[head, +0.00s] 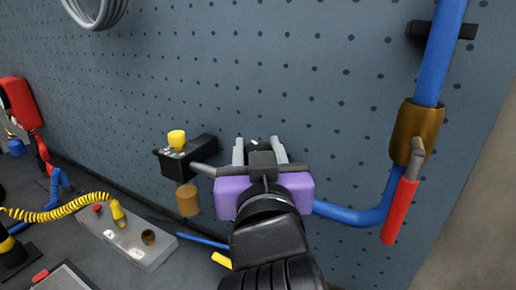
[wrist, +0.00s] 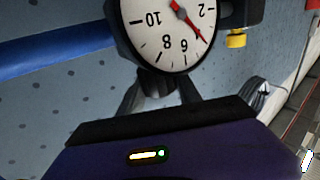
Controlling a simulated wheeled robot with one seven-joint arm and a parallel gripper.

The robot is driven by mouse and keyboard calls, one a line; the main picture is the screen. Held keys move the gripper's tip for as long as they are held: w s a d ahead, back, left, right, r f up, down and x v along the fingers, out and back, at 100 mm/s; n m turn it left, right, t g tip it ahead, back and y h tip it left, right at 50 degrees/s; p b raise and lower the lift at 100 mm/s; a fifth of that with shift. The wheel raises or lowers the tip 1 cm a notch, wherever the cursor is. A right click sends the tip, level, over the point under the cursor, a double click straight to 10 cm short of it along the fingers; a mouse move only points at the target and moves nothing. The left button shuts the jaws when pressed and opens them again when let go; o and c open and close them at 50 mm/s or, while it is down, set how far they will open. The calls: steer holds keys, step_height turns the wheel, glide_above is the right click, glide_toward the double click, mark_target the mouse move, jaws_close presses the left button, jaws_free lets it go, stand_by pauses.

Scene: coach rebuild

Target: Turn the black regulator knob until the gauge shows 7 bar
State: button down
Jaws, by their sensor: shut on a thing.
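The gauge (wrist: 172,30) has a white face and a dark rim, and shows upside down and cut off at the top of the wrist view. Its red needle points at about where the 4 would be, between 2 and 6. The black regulator knob (wrist: 158,83) is dark and partly hidden below the gauge in the wrist view. My gripper (head: 259,150) is shut on the knob, with one finger on each side of it. In the head view, my purple gripper body hides the knob and gauge.
A blue pipe (head: 440,50) with a brass valve (head: 415,133) and red lever (head: 400,208) is on the right. A black bracket (head: 205,150) with a yellow piece (head: 177,139) is left of my gripper. A grey panel (head: 127,240) lies below left.

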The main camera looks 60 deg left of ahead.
steer(key=shift+s+m+t+h, duration=0.15)
steer(key=shift+m+t+h, duration=0.15)
steer(key=shift+t+h, duration=0.15)
steer(key=m+t+h+p, duration=0.1)
steer(key=m+t+h, duration=0.1)
steer(key=t, duration=0.1)
steer(key=shift+a+r+m+p, duration=0.1)
steer(key=shift+m+p, duration=0.2)
steer(key=m+t+h, duration=0.2)
steer(key=h, duration=0.1)
steer(key=m+t+h+b, duration=0.1)
steer(key=m+t+h, duration=0.1)
steer(key=h, duration=0.1)
steer(key=shift+m+h, duration=0.25)
steer(key=shift+m, duration=0.05)
steer(key=m+h+b, duration=0.2)
steer(key=h, duration=0.2)
steer(key=m+t+h+b, duration=0.1)
steer(key=m+h+b, duration=0.1)
steer(key=m+h, duration=0.1)
steer(key=shift+f+m+h, duration=0.2)
steer(key=shift+m+h, duration=0.1)
steer(key=shift+h, duration=0.3)
steer(key=shift+r+m+g+h+b, duration=0.1)
steer(key=shift+m+g+h+b, duration=0.45)
steer(key=shift+m+h, duration=0.75)
steer(key=shift+m+g+h+b, duration=0.3)
steer(key=shift+m+h+b, duration=0.4)
steer(key=shift+h, duration=1.2)
steer(key=shift+m+h, duration=0.3)
